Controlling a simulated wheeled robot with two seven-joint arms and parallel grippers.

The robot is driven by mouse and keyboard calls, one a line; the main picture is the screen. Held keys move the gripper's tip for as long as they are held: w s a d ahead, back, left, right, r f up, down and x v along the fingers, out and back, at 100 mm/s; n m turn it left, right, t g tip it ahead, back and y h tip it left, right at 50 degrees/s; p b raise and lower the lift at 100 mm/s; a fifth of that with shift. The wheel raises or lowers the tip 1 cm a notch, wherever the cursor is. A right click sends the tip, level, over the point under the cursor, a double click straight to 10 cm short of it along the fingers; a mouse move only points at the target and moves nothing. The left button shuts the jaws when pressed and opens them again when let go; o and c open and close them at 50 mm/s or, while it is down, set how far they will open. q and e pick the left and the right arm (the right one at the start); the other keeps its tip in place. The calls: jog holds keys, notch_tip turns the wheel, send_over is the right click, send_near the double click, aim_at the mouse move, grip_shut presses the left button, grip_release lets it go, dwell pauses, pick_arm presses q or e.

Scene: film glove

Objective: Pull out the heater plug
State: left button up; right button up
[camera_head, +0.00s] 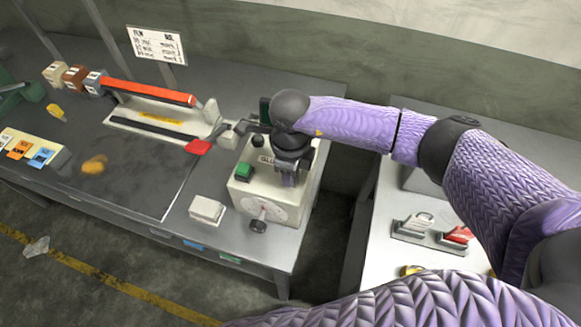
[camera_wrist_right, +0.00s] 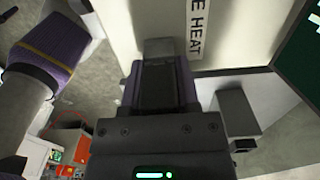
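The cream heater box (camera_head: 240,190) stands at the right end of the grey workbench, with a green button, a dial and part of a "GLU" label showing. My right gripper (camera_head: 287,178) points down at its top right side and hides what is there. In the right wrist view, the box's pale panel (camera_wrist_right: 150,14) with an "E HEAT" label (camera_wrist_right: 196,25) is beyond the dark gripper parts (camera_wrist_right: 195,95). I cannot make out the plug, or whether the fingers hold anything. My left gripper is not in view.
A film splicer-like device (camera_head: 150,122) with a red bar lies left of the box. A small white block (camera_head: 207,210) sits in front. A second table (camera_head: 385,215) at the right holds clamps, with a gap between the tables.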

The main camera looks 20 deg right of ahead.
grip_shut()
jog(key=o, duration=0.6)
grip_release()
jog(key=shift+r, duration=0.1)
